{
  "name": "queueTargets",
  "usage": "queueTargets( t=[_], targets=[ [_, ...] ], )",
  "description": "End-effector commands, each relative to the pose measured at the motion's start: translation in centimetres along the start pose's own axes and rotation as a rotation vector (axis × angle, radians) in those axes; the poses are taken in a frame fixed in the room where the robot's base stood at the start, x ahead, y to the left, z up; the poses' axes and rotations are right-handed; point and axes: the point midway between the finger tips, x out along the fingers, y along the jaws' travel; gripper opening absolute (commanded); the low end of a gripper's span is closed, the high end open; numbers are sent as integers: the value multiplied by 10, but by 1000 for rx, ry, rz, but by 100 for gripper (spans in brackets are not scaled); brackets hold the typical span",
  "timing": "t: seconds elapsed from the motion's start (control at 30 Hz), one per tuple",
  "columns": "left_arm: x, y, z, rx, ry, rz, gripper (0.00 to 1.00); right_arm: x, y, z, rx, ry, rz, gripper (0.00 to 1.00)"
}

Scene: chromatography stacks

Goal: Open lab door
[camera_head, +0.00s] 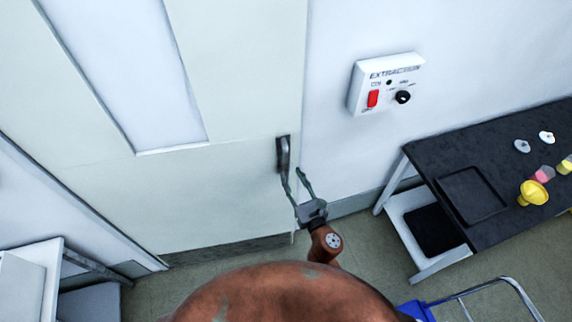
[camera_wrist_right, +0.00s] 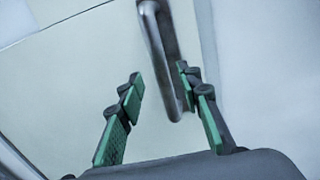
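The lab door (camera_head: 230,190) is pale, with a tall window panel, and looks closed in its frame. Its dark metal handle (camera_head: 284,156) is on the door's right edge. My right gripper (camera_head: 296,178) is right at the lower end of the handle. In the right wrist view the gripper (camera_wrist_right: 160,92) has its two green-padded fingers spread apart. The handle (camera_wrist_right: 164,50) reaches down between the fingertips, closer to the right finger. I cannot tell whether that finger touches it. My left gripper is not in view.
A white extraction control box (camera_head: 387,84) with a red switch is on the wall right of the door. A dark-topped bench (camera_head: 490,225) holds a tray and small coloured items. A blue cart (camera_head: 418,310) stands at lower right, white furniture (camera_head: 30,280) at lower left.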

Motion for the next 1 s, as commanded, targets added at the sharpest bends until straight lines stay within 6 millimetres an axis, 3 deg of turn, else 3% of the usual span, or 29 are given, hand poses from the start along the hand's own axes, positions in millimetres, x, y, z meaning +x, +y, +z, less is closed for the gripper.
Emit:
queueTargets(
  t=[0.2, 0.4, 0.73, 1.0],
  targets=[
    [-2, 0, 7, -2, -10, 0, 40, 37, 1, 1, 5, -1, 1, 32],
    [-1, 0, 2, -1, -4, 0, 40, 55, 0, -1, 6, 1, -1, 32],
    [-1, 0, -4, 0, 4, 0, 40, 59, 0, -1, 6, 1, -1, 32],
    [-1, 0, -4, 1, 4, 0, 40, 59, 0, -1, 6, 1, -1, 14]
  ],
)
